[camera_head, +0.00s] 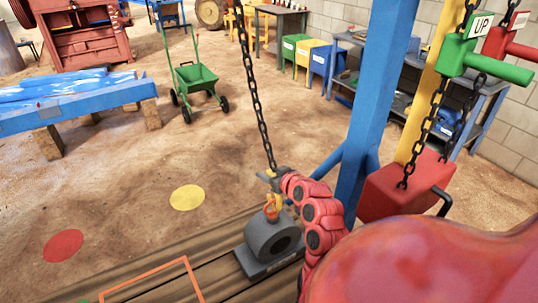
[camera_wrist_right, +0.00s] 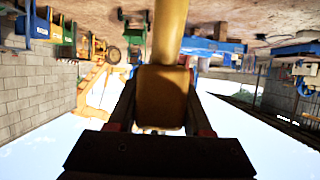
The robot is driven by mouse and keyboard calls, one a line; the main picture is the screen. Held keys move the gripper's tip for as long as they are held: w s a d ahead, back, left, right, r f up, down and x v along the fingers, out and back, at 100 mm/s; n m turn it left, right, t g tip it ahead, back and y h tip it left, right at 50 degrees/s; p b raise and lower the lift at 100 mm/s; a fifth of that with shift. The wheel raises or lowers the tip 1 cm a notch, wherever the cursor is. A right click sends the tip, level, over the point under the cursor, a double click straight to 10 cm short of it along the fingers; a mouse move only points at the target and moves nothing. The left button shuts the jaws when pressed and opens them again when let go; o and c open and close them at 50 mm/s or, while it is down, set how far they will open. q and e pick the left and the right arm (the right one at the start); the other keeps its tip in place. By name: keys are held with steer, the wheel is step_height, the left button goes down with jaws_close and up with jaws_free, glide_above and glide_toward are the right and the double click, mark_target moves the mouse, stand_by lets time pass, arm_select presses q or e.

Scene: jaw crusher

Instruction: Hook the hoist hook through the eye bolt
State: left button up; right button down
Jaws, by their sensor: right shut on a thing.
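The hoist hook (camera_head: 277,198) is small and yellow and hangs at the lower end of a dark chain (camera_head: 252,85). My right gripper (camera_head: 269,176) is shut on the hook's upper part, just above the eye bolt. In the right wrist view a yellow-tan block of the hook (camera_wrist_right: 163,95) sits between the two fingers. The orange eye bolt (camera_head: 271,212) stands on top of a grey bearing block (camera_head: 272,239). The hook's lower end meets or overlaps the eye bolt in the picture; I cannot tell whether it passes through the ring. My left gripper is not in view.
A blue post (camera_head: 376,100) stands right of the block, by a red box (camera_head: 404,187) and the green UP handle (camera_head: 485,62). A green cart (camera_head: 195,80) stands behind. The floor left of the block is open.

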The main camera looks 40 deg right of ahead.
steer(key=shift+r, duration=0.15)
steer(key=c, duration=0.8)
jaws_free()
steer(key=shift+w, duration=0.1)
steer(key=o, duration=0.6)
steer(key=shift+c, duration=0.2)
